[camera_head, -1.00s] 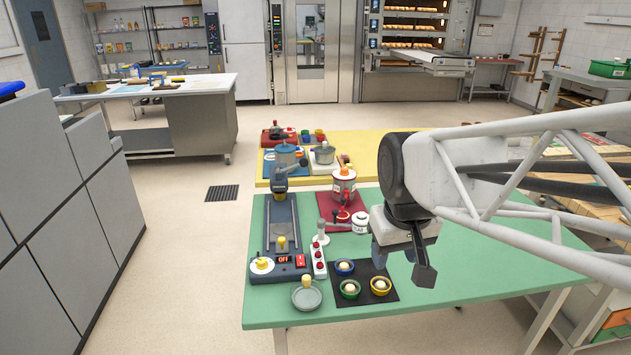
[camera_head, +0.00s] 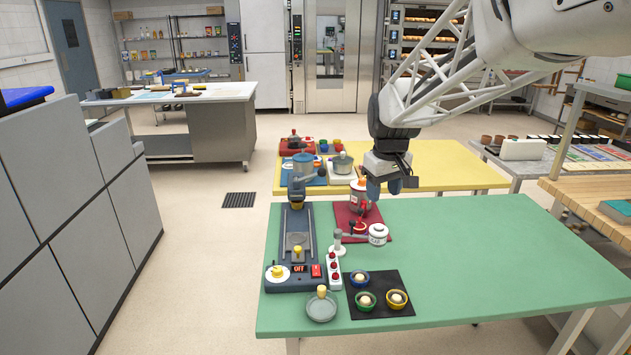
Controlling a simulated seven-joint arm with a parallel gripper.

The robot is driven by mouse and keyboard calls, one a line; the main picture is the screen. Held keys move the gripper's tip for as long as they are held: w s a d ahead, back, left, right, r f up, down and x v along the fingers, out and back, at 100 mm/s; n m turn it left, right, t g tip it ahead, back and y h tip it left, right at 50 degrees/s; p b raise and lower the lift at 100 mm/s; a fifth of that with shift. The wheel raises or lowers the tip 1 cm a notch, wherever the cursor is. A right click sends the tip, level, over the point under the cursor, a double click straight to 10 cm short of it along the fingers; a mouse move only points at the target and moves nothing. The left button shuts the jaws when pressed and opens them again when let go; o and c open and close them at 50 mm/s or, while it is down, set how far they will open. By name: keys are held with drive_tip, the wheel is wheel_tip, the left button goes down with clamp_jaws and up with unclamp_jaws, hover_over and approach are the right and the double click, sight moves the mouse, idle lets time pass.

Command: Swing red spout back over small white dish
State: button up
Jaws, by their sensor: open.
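The red spout (camera_head: 363,208) is at the front of a white dispenser (camera_head: 358,197) on a red mat (camera_head: 344,216), toward the back of the green table. The dispenser's top is partly hidden by my gripper. A small red and white item (camera_head: 355,227) sits in front of the spout; I cannot tell whether it is the small white dish. My gripper (camera_head: 391,188) is open and empty, pointing down, just right of the dispenser in the picture. I cannot tell whether it touches the dispenser.
A white lidded jar (camera_head: 378,234) stands at the mat's right front. A dark machine with a raised head (camera_head: 299,188) stands to the left. A black mat (camera_head: 378,300) with small bowls lies in front. The green table's right side (camera_head: 480,260) is clear. A yellow table (camera_head: 450,170) is behind.

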drive_tip(key=w+d+f+n, duration=0.1)
drive_tip(key=w+f, duration=0.2)
drive_tip(key=w, duration=0.5)
drive_tip(key=w+f+n, duration=0.1)
drive_tip(key=w+f, duration=0.2)
drive_tip(key=w, duration=0.6)
drive_tip(key=n+g, duration=0.1)
drive_tip(key=n, duration=0.2)
hover_over(361, 209)
wheel_tip(361, 209, down, 11)
drive_tip(key=shift+f, duration=0.1)
drive_tip(key=shift+f, duration=3.9)
drive_tip(key=shift+c, duration=0.4)
clamp_jaws()
